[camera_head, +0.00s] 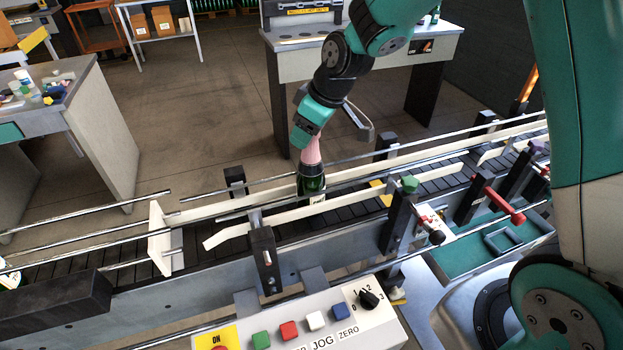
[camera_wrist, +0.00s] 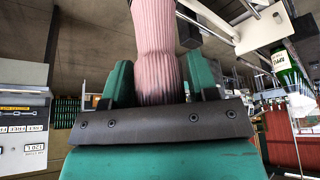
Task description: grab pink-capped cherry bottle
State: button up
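The pink-capped bottle (camera_head: 311,180) is dark green with a pale label and stands upright at the conveyor, between its guide rails. Its ribbed pink foil cap (camera_wrist: 155,40) fills the upper middle of the wrist view. My gripper (camera_head: 308,137) is over the top of the bottle in the head view. In the wrist view, its two green fingers (camera_wrist: 158,85) lie on both sides of the pink foil and appear to touch it. The top of the foil is hidden by the gripper in the head view, and the bottle's base is partly hidden by the rail.
Metal rails and pale guides (camera_head: 270,213) run along the belt. Dark posts and a red-handled clamp (camera_head: 505,207) stand at the right. A control box (camera_head: 300,325) is in front. Another green bottle (camera_wrist: 287,70) shows at right in the wrist view.

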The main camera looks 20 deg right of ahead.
grip_shut()
jog(key=shift+r, duration=0.1)
jog(key=shift+r, duration=0.1)
